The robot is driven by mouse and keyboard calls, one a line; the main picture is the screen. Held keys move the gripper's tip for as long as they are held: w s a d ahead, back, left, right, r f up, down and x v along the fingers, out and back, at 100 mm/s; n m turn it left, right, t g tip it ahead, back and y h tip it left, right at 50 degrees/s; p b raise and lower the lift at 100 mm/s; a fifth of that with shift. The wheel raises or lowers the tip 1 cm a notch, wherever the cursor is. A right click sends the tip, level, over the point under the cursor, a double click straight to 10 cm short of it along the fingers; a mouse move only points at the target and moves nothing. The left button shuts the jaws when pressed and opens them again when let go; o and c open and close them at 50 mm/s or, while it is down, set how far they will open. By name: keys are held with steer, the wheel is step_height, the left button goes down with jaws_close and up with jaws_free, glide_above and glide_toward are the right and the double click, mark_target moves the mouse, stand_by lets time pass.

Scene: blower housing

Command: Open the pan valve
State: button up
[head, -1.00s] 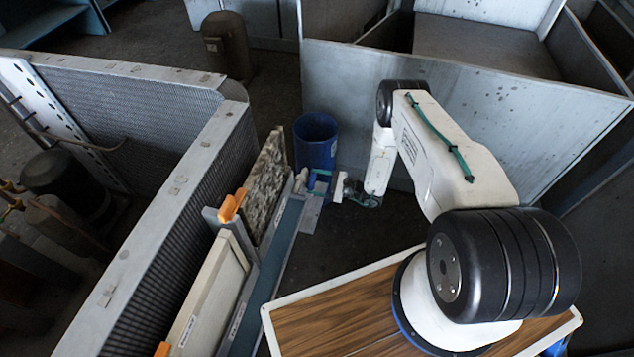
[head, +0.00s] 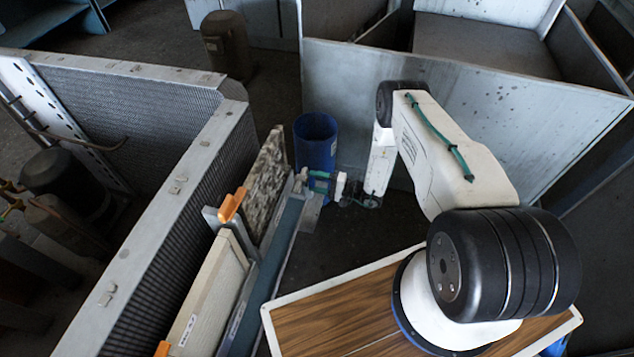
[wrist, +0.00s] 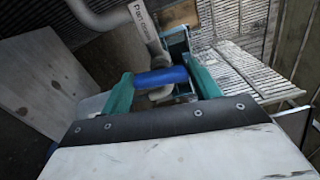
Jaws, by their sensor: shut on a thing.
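The pan valve shows in the wrist view as a blue handle (wrist: 161,77) beside a grey pipe (wrist: 98,18) with a white tag (wrist: 144,22) that seems to begin "Pan". My gripper (wrist: 163,82) has its green fingers on either side of the blue handle and is shut on it. In the head view my gripper (head: 319,182) is small, at the end of the lowered arm, by the end of the filter rack. The valve body is mostly hidden there.
A blue bin (head: 316,140) stands just behind my gripper. A speckled filter panel (head: 262,185) and a pale framed one (head: 208,292) stand in the rack at left. A large grey sheet-metal panel (head: 500,125) stands behind my arm. Dark floor is clear in front.

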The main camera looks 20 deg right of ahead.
steer(key=shift+s+n, duration=0.1)
steer(key=shift+n, duration=0.5)
steer(key=shift+f, duration=0.1)
steer(key=o, duration=1)
steer(key=shift+d, duration=0.1)
steer(key=v, duration=0.7)
steer(key=shift+s+d, duration=0.2)
steer(key=shift+s, duration=0.05)
